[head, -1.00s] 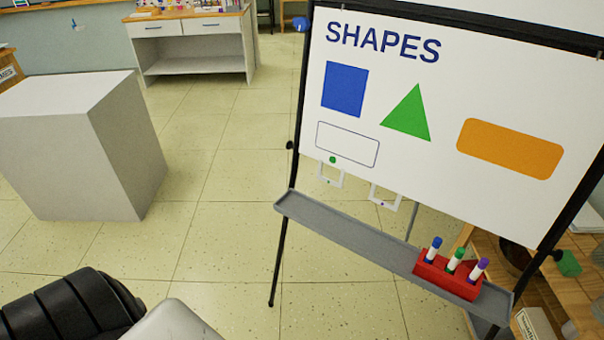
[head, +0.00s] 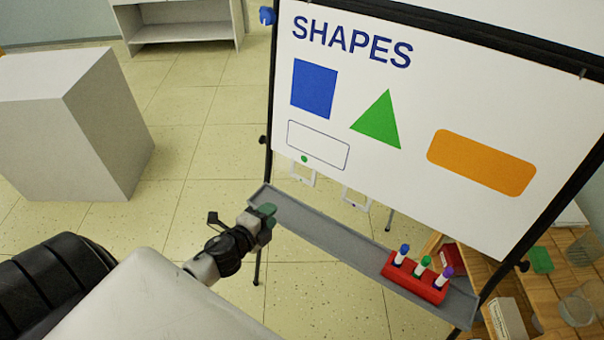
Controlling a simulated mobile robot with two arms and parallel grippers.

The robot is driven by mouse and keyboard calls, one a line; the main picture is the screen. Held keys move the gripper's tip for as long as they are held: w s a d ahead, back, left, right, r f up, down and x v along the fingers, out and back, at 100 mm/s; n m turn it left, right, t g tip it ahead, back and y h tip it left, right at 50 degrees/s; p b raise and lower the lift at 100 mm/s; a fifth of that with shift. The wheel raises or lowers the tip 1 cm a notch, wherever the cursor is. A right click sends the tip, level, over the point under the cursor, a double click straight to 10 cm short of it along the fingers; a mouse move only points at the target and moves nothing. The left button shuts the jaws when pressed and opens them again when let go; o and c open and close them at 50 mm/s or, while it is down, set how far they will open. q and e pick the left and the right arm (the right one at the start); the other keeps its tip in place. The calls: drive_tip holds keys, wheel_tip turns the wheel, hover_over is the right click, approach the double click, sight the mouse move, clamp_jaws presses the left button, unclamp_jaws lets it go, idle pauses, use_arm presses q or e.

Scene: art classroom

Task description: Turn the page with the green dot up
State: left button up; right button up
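The top page of the flip chart (head: 340,75) hangs on an easel and reads SHAPES, with a blue square, a green triangle, an orange bar and an empty outlined box. A green dot (head: 304,158) sits at its lower left edge, above a white loop-shaped tab (head: 303,175). A second white tab (head: 356,200) hangs further right, with a small dot too tiny to read. My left gripper (head: 264,213) is by the left end of the easel tray, below and left of the green dot, seemingly apart from the tab. Its greenish tips are too small to show their opening. My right gripper is out of view.
The grey easel tray (head: 330,237) runs below the page and carries a red holder (head: 413,280) with several markers. A wooden shelf (head: 560,260) stands at the right. A white block (head: 75,120) stands at the left, with free floor between it and the easel.

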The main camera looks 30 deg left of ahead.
sight(302, 179)
use_arm(q)
drive_tip(key=shift+m+t, duration=0.4)
drive_tip(key=shift+m, duration=0.3)
drive_tip(key=w, duration=0.4)
drive_tip(key=w+d+b, duration=0.1)
drive_tip(key=w, duration=0.4)
drive_tip(key=w+r+b, duration=0.1)
drive_tip(key=w, duration=0.4)
drive_tip(key=shift+w+d, duration=0.2)
drive_tip(key=shift+d, duration=0.05)
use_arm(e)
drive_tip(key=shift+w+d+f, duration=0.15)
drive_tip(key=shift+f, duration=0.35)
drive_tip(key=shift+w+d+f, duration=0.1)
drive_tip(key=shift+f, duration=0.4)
use_arm(q)
clamp_jaws()
